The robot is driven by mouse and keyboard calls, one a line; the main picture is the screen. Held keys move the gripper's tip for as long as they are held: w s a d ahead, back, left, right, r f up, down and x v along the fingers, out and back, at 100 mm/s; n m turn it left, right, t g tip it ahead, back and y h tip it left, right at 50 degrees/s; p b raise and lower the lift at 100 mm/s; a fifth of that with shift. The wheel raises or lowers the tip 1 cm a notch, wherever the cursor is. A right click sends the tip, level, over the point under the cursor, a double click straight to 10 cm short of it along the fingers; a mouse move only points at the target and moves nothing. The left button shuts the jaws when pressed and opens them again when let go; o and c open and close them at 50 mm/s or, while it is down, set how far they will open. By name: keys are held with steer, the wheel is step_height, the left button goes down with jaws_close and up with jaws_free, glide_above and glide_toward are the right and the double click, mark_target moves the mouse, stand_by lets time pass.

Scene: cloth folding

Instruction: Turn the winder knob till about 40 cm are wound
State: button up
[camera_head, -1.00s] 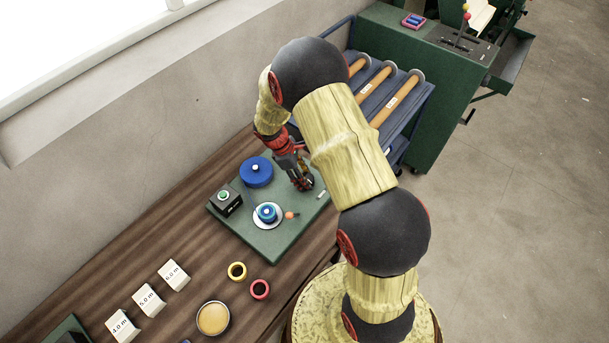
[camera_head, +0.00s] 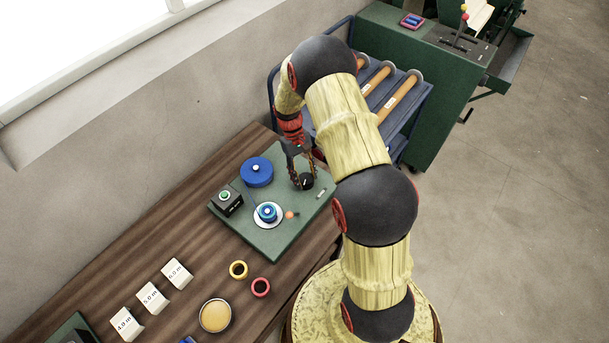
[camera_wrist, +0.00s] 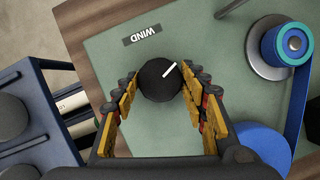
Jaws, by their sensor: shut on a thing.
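The winder knob (camera_wrist: 158,82) is round and black with a white pointer line toward its upper right in the wrist view; it also shows in the head view (camera_head: 307,181).
An orange ball (camera_head: 289,215) sits beside the small spool.

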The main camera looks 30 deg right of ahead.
steer(key=m+y, duration=0.1)
steer(key=m, duration=0.2)
steer(key=m+y, duration=0.1)
steer(key=m, duration=0.1)
steer(key=shift+d+m+t+p, duration=0.15)
steer(key=shift+m+t+p, duration=0.25)
stand_by(0.4)
steer(key=o, duration=1.1)
steer(key=shift+o, duration=0.2)
steer(key=shift+r, duration=0.1)
steer(key=v, duration=1.1)
steer(key=shift+w+d+r, duration=0.15)
steer(key=shift+d+r, duration=0.1)
steer(key=shift+r, duration=0.1)
